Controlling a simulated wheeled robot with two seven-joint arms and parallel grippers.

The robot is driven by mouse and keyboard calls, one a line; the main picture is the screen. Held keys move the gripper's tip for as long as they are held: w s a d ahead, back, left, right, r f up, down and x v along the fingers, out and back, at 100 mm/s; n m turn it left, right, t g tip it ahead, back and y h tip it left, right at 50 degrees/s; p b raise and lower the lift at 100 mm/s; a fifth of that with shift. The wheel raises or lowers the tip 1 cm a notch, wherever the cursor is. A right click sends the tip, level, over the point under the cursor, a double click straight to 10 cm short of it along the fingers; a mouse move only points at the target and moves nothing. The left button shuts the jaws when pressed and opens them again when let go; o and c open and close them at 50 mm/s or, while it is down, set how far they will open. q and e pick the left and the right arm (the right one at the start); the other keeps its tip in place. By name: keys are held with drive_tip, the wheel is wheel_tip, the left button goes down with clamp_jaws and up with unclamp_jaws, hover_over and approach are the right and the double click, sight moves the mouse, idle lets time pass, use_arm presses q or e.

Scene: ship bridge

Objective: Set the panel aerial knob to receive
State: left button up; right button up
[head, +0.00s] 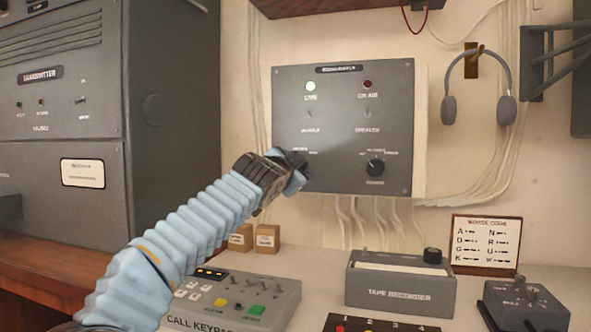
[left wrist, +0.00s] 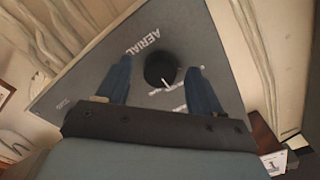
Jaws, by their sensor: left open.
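The grey wall panel (head: 345,130) hangs upright on the wall in the head view. My left gripper (head: 296,168) is at its lower left corner and hides the aerial knob there. In the left wrist view the round black aerial knob (left wrist: 160,69) sits beside the AERIAL lettering. Its white pointer mark points toward the bottom of that picture, slightly right. The open fingers of my left gripper (left wrist: 160,78) lie on either side of the knob, with a visible gap on both sides. The position labels are too small or covered to read. My right gripper is not in view.
Another black knob (head: 375,167) is at the panel's lower right, below two lamps and switches. Grey headphones (head: 479,90) hang to the right. Below are a call keypad (head: 270,290), a tape recorder (head: 400,285) and small cardboard boxes (head: 267,238). Cables run down the wall.

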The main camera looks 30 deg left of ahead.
use_arm(q)
drive_tip(key=b+v, duration=0.3)
drive_tip(key=v, duration=1)
drive_tip(key=shift+s+d+b, duration=0.15)
drive_tip(key=shift+s+b, duration=0.05)
drive_tip(key=shift+b, duration=0.15)
